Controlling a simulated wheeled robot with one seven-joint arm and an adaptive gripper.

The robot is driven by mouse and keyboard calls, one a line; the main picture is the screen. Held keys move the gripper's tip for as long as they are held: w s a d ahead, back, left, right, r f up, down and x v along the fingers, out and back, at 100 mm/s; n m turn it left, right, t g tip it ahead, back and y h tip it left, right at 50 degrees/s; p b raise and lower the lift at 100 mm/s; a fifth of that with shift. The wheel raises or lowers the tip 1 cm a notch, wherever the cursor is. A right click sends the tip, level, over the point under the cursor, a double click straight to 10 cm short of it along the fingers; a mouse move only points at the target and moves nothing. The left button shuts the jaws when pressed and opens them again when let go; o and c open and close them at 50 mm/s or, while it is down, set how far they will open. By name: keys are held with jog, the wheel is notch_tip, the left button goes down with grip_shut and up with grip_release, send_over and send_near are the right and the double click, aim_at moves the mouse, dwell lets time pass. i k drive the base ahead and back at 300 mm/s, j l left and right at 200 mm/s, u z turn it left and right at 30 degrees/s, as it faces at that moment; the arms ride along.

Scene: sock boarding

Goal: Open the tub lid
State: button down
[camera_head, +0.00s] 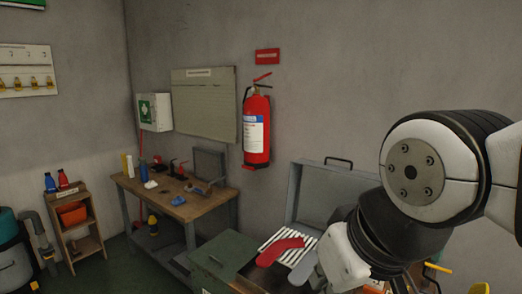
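A dark green box (222,258) with a flat top stands at the bottom centre, and its top looks shut; its lower part is cut off by the picture edge. I cannot tell which of these is the tub lid. My arm fills the right side and hides part of the panel. My gripper does not show clearly; the arm runs down to the bottom edge.
A red sock-shaped piece (279,251) and a grey one (302,268) lie by a white slatted rack (298,238) left of my arm. A wooden workbench (181,207) with tools stands at the wall. Yellow items show at bottom right.

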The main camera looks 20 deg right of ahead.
aim_at(290, 221)
jog(key=z, duration=0.45)
jog(key=i+j+z, duration=0.1)
jog(key=z, duration=0.3)
jog(key=j+z, duration=0.1)
jog(key=z, duration=0.35)
jog(key=j+z, duration=0.15)
jog(key=z, duration=0.3)
jog(key=i+j, duration=0.1)
jog(key=j, duration=0.55)
jog(key=i+j, duration=0.15)
jog(key=j, duration=0.5)
jog(key=i+j, duration=0.1)
jog(key=j, duration=0.6)
jog(key=i+j+z, duration=0.1)
jog(key=j, duration=0.55)
